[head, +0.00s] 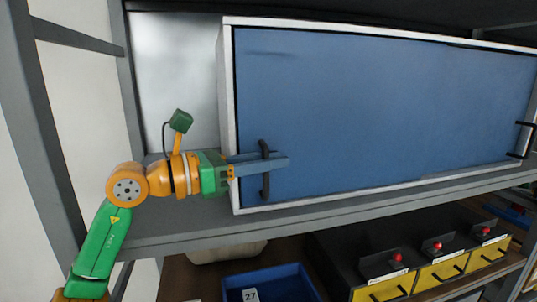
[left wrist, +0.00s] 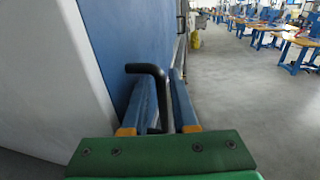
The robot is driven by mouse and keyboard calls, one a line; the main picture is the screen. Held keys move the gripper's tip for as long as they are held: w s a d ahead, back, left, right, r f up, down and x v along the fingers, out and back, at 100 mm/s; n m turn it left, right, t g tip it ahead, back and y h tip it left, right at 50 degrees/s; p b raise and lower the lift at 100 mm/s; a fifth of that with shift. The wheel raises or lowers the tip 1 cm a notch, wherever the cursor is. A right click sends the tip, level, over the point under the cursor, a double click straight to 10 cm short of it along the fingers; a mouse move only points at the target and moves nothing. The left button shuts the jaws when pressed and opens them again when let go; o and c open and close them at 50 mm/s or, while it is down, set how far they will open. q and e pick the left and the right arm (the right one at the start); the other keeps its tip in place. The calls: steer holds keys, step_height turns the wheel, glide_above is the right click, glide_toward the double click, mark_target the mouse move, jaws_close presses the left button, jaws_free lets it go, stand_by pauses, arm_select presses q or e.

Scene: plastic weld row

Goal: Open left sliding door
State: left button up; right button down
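The left sliding door (head: 350,110) is a blue panel in a white-framed cabinet. Its left edge is against the frame's left side. A black bar handle (head: 265,180) stands near that edge; it also shows in the left wrist view (left wrist: 152,70). My left gripper (head: 284,161) reaches in from the left, with its blue fingers on either side of the handle. In the left wrist view the fingers (left wrist: 163,85) are apart, with the handle between them and a gap visible beside it. My right gripper is not in view.
A second black handle (head: 525,140) is at the far right of the cabinet. Below are a grey shelf edge (head: 330,206), a blue bin (head: 290,280) labelled 27 and yellow drawers (head: 440,273) with red knobs. A grey rack post (head: 45,130) stands at left.

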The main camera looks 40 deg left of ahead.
arm_select(q)
steer(key=shift+s, duration=0.1)
steer(key=c, duration=0.3)
steer(key=shift+s+a, duration=0.1)
steer(key=shift+s, duration=0.05)
jaws_close()
steer(key=shift+r, duration=0.1)
steer(key=shift+r, duration=0.15)
stand_by(0.5)
